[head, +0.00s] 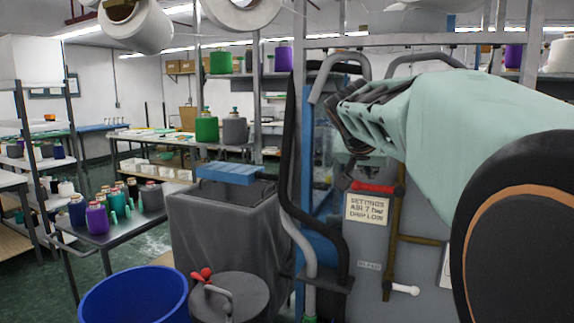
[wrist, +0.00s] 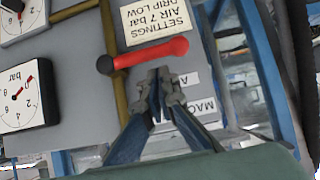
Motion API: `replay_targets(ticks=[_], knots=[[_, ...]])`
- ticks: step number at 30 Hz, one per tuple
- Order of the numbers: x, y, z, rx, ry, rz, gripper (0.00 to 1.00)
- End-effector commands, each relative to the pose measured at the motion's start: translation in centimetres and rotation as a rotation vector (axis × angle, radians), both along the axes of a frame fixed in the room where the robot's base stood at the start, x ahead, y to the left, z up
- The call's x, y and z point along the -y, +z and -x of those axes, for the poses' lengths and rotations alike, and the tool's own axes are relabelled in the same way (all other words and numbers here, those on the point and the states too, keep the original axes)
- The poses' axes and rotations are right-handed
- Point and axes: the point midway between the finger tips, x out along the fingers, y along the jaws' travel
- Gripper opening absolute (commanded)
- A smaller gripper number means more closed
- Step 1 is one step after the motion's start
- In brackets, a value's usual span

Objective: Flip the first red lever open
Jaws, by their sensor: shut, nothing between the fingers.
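A red lever (head: 375,187) lies roughly level on the grey machine panel, just above the settings sign. In the wrist view, which shows the panel upside down, the red lever (wrist: 152,53) runs from a black pivot on a brass pipe (wrist: 115,95) out to its rounded red end. My gripper (head: 352,122) is in front of the panel, above the lever in the head view. In the wrist view my gripper (wrist: 159,76) has its fingertips together and empty, close beside the middle of the lever. I cannot tell whether they touch it.
Pressure gauges (wrist: 17,100) sit beside the pipe. A white-handled valve (head: 403,289) is lower on the panel. A black hose (head: 290,150) and blue frame stand left of the panel. A drum with a red-knobbed tap (head: 203,276) and a blue tub (head: 135,297) stand at lower left.

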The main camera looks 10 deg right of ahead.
Motion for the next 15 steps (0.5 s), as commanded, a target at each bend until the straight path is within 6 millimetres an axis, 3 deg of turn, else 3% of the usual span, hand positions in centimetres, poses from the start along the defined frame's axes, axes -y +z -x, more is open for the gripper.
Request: replay_targets(ticks=[4, 15], knots=[[-0.19, -1.18, 0.00, 0.001, -0.001, 0.002, 0.00], [-0.27, -1.33, -0.01, 0.001, -0.001, 0.000, 0.00]])
